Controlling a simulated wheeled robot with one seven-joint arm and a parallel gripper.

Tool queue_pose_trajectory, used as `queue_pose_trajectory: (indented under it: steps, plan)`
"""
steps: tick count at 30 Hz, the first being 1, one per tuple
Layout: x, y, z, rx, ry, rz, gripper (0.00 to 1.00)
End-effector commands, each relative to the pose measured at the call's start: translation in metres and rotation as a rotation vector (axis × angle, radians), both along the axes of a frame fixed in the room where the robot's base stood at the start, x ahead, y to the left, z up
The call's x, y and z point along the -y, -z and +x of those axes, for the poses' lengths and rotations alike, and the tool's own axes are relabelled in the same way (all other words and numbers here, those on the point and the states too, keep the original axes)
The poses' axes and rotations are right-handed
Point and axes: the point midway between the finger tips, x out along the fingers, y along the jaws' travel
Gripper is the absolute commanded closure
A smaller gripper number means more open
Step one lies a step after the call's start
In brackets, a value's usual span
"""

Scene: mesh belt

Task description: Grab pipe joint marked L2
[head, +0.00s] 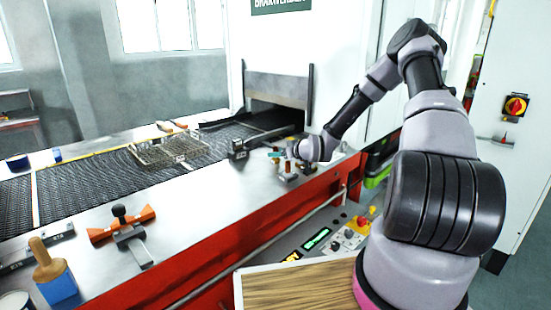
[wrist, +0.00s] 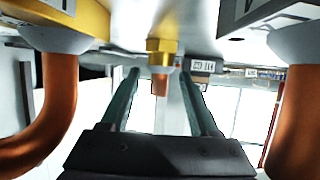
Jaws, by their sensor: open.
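My gripper (wrist: 159,78) is open in the wrist view, its two long fingers reaching toward a small copper pipe joint with a brass nut (wrist: 160,52). This joint shows between the fingertips; I cannot tell whether it lies within their reach. A bent copper pipe (wrist: 58,100) is large and near on the left, and another copper pipe (wrist: 293,110) is near on the right. No marking L2 is readable.
The mesh belt (head: 85,190) runs into the machine opening, with a wire basket (head: 150,155) on it. A dark block with a label (wrist: 203,66) is beyond the fingers.

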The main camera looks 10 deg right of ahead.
Motion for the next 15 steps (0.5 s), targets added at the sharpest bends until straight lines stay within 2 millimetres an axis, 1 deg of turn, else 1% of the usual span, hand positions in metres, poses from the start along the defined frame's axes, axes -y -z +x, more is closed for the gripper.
queue_pose_trajectory:
  steps: [1, 5, 13, 14, 15]
  plan:
    - [-0.004, 0.003, 0.007, 0.002, 0.0, 0.001, 0.38]
    - [-0.009, 0.008, 0.017, 0.0, 0.0, 0.0, 0.38]
    - [-0.01, 0.009, 0.02, 0.0, 0.001, 0.0, 0.38]
    - [-0.01, 0.009, 0.02, 0.0, 0.001, 0.0, 0.49]
    - [-0.01, 0.009, 0.019, 0.0, 0.001, 0.0, 0.65]
